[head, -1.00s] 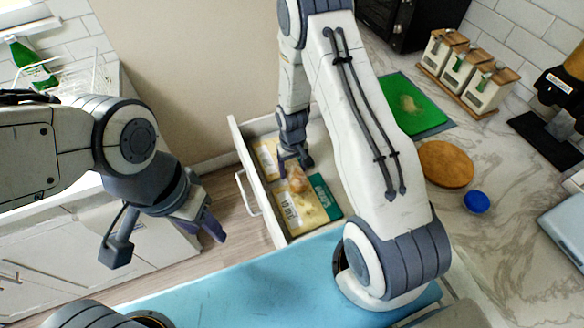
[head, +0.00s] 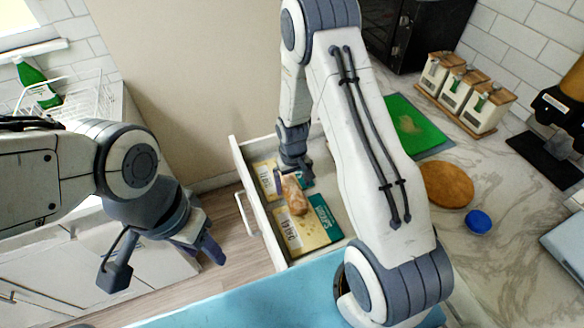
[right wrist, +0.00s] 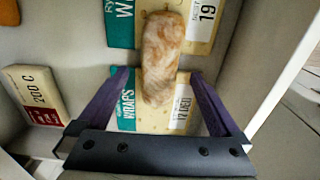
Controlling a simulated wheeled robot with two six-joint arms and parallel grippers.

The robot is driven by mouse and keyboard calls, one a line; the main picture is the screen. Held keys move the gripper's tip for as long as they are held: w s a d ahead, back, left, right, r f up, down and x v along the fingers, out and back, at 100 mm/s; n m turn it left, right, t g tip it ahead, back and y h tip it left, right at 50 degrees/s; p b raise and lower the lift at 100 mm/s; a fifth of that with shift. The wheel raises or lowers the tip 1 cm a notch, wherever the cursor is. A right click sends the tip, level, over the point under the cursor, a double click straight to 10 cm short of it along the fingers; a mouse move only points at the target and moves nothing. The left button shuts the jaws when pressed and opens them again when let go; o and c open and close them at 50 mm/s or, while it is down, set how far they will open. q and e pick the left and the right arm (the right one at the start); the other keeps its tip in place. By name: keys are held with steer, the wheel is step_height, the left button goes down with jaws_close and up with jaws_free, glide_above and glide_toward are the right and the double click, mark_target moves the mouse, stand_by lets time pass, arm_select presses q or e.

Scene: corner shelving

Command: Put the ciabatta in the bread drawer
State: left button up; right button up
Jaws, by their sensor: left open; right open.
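The ciabatta (head: 295,196), a long brown loaf, lies across flat wrap packs in the open drawer (head: 258,212). It also shows in the right wrist view (right wrist: 163,50). My right gripper (head: 295,176) is over the drawer, close to the far end of the loaf. In the right wrist view its open fingers (right wrist: 158,76) stand apart on either side of the loaf's near end, with gaps between. My left gripper (head: 205,250) is open and empty, outside the drawer to the left.
The wrap packs (head: 299,236) cover much of the drawer floor. A pack marked 200 C (right wrist: 32,90) lies at the left in the right wrist view. A green cutting board (head: 412,125), a round brown board (head: 446,184) and a blue lid (head: 478,221) are on the counter.

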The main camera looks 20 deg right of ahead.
mark_target(293, 191)
steer(key=s+a+r+n+b, duration=0.1)
steer(key=a+r, duration=0.2)
steer(key=r, duration=0.4)
steer(key=s+a+r, duration=0.2)
steer(key=r, duration=0.5)
steer(key=s+a+r+n, duration=0.3)
steer(key=s+a+r, duration=0.2)
steer(key=s, duration=0.5)
steer(key=s+a+r+n+y, duration=0.1)
steer(key=s+a+r+n, duration=0.2)
steer(key=s, duration=0.7)
step_height(293, 191, up, 2)
steer(key=shift+s+a+r, duration=0.15)
steer(key=shift+s+a, duration=0.2)
steer(key=shift+a, duration=0.5)
